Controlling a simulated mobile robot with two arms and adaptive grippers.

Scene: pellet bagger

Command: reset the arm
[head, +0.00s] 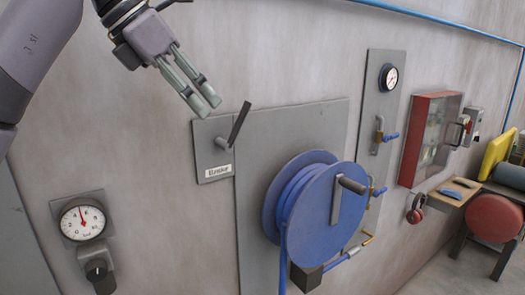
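A dark lever arm (239,124) sticks up and slightly right from a pivot on a small grey wall plate (207,162). A white label (219,171) is under it; its lettering is too small to read surely. My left gripper (207,106) comes in from the upper left and points down and right. Its two fingers lie close together with nothing visible between them. The fingertips are up and left of the lever, apart from it in the picture. My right gripper is not in view.
A round gauge (82,220) with a dark knob (98,271) is at lower left. A blue hose reel (322,215) stands out from the wall right of the lever. Farther right are another gauge (388,77), a red cabinet (430,135) and a red stool (495,218).

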